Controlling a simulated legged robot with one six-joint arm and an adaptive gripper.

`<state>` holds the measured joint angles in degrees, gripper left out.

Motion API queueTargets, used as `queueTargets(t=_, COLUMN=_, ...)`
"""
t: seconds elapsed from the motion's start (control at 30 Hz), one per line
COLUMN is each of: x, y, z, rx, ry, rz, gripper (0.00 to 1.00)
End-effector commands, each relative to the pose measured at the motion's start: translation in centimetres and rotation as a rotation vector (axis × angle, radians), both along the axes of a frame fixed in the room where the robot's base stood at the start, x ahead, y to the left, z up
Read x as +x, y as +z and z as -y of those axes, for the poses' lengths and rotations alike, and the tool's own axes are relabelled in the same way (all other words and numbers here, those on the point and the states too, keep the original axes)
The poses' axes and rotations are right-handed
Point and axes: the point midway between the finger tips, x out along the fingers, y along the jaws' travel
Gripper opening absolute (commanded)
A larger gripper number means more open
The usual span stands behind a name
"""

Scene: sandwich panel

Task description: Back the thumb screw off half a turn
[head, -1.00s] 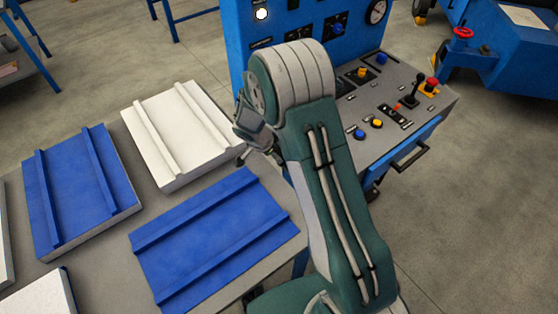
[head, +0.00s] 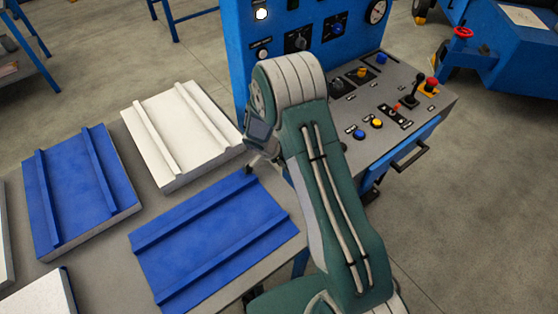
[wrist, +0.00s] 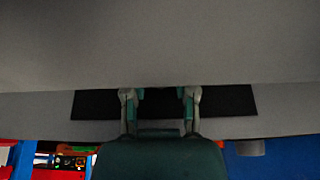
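I cannot make out a thumb screw in either view. In the head view my gripper (head: 252,168) shows only in part, small, at the left of my green arm, over the back edge of a blue panel (head: 214,240). In the wrist view my gripper (wrist: 160,97) has its two fingers apart, with nothing visible held between them. Beyond the fingers is a dark strip (wrist: 228,100) beside a broad grey surface (wrist: 160,40). I cannot tell whether the fingers touch either.
A white panel (head: 180,128) and another blue panel (head: 78,190) lie on the grey table (head: 105,285). A blue console (head: 240,60) with knobs and a gauge (head: 377,11) stands behind my arm. Its desk carries a red button (head: 431,84) and a black lever (head: 414,90).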

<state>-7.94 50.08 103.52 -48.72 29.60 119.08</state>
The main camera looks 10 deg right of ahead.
Motion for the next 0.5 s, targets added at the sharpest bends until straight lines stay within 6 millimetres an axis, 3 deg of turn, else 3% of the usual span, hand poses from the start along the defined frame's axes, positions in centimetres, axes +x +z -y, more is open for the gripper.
queueTargets(t=0.17, x=0.28, y=-0.04, z=-0.02, rx=-0.009, ry=0.001, rz=-0.014, gripper=0.00)
queueTargets(t=0.5, x=0.67, y=-0.10, z=-0.07, rx=-0.086, ry=0.002, rz=-0.201, gripper=0.00)
